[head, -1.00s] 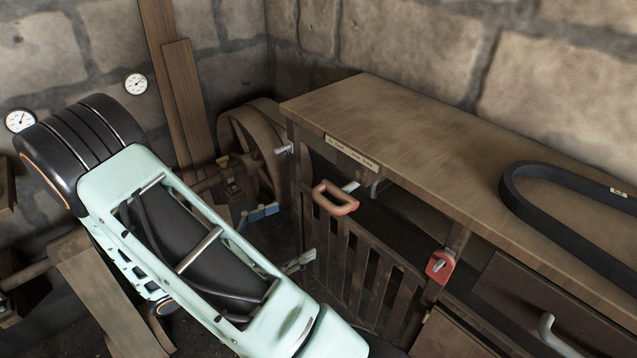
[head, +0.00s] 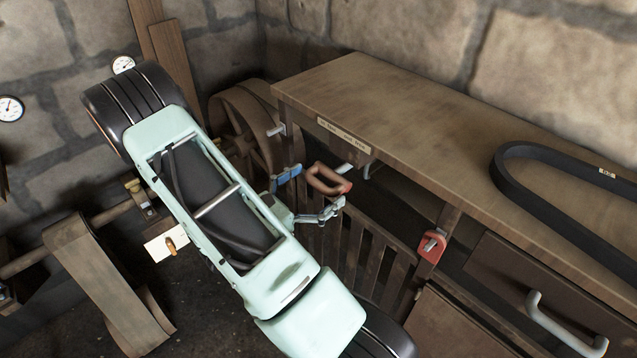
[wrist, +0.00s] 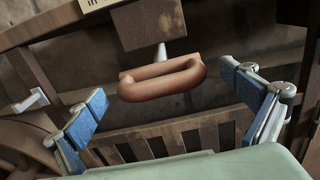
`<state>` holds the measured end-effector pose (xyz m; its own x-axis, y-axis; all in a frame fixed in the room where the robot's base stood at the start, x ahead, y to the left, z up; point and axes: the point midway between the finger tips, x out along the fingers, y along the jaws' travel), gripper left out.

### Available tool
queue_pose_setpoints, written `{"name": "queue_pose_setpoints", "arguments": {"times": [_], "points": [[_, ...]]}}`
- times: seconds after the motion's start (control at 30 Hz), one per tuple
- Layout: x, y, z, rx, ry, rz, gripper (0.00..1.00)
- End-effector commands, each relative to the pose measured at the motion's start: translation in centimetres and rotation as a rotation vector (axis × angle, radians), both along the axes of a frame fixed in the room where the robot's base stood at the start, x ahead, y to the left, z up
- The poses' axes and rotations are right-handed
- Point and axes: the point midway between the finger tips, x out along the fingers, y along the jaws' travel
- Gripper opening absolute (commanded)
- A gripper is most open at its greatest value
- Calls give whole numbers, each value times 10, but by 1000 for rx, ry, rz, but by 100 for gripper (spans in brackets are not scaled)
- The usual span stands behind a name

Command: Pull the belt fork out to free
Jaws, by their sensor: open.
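The belt fork's handle, a red-brown loop (head: 329,179), sticks out on a pale rod below the front edge of the bench. It shows in the middle of the wrist view (wrist: 162,80), with its rod (wrist: 161,54) behind it. My gripper (head: 306,194) is open, just left of and below the handle in the head view. In the wrist view its blue-padded fingers (wrist: 164,89) stand apart on either side of the handle. I see no contact. The fork end behind the bench front is hidden.
A wooden bench (head: 400,120) carries a loose black belt (head: 520,190). Below are a slatted gate (head: 365,250), a red latch (head: 431,246) and a drawer with a pale handle (head: 560,325). A large wheel (head: 240,125) stands left of the bench. A white card (head: 166,243) shows at the left.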

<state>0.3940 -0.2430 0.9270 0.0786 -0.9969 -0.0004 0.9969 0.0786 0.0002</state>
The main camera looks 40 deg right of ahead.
Motion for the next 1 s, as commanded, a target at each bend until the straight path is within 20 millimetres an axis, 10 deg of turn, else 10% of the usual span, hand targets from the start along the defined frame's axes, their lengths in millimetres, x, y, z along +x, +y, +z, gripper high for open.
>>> {"name": "queue_pose_setpoints", "arguments": {"times": [0.23,0.77,1.0], "points": [[0,-1,0,0,0,0,98],[0,0,0,-1,0,0,40],[1,21,0,-1,-2,6,38]]}}
